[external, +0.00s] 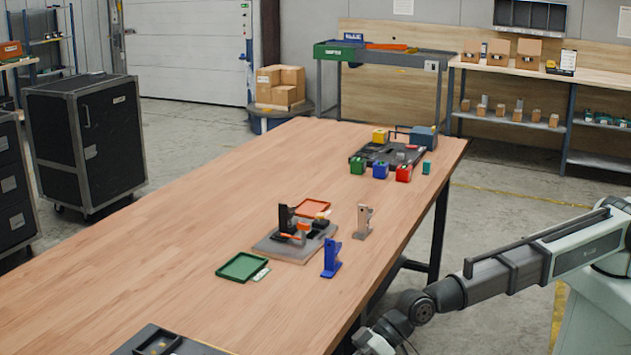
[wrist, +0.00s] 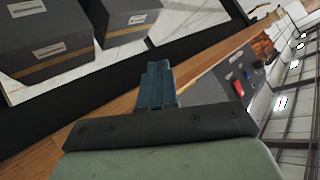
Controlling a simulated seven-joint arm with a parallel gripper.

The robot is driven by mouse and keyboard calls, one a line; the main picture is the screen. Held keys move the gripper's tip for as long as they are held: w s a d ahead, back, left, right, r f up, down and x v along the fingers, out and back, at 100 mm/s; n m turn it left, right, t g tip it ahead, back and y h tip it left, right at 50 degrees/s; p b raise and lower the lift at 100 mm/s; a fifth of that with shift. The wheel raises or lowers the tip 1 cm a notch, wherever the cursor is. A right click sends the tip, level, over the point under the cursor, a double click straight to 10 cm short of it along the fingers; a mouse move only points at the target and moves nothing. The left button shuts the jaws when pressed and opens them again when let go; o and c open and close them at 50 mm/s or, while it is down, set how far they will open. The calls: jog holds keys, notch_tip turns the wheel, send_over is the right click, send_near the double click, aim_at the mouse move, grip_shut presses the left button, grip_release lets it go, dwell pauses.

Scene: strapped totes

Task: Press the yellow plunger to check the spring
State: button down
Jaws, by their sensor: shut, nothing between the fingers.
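I cannot tell for sure which part is the yellow plunger. A yellow block (external: 379,135) stands at the far dark tray (external: 360,157). Small yellowish parts (external: 160,345) lie on a dark panel at the bottom edge of the external view, cut off by the frame. My gripper (wrist: 158,68) shows in the wrist view with its blue-grey fingers together and nothing between them. In the external view the arm's end is at the bottom right, beside the table and partly out of frame. It is far from the yellow block.
Red, blue and green blocks stand before the far tray. The table's left side is clear.

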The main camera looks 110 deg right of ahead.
jog(key=w+d+r+t, duration=0.1)
jog(key=w+d+r, duration=0.15)
jog(key=r, duration=0.35)
notch_tip(320, 180, up, 15)
jog(key=m+g+h, duration=0.3)
jog(key=m, duration=0.4)
send_over(320, 215)
jog(key=s, duration=0.1)
jog(key=shift+s+d+r, duration=0.15)
jog(key=shift+s+d, duration=0.05)
jog(key=shift+d, duration=0.15)
jog(key=shift+f, duration=4.4)
jog(key=shift+f, duration=0.1)
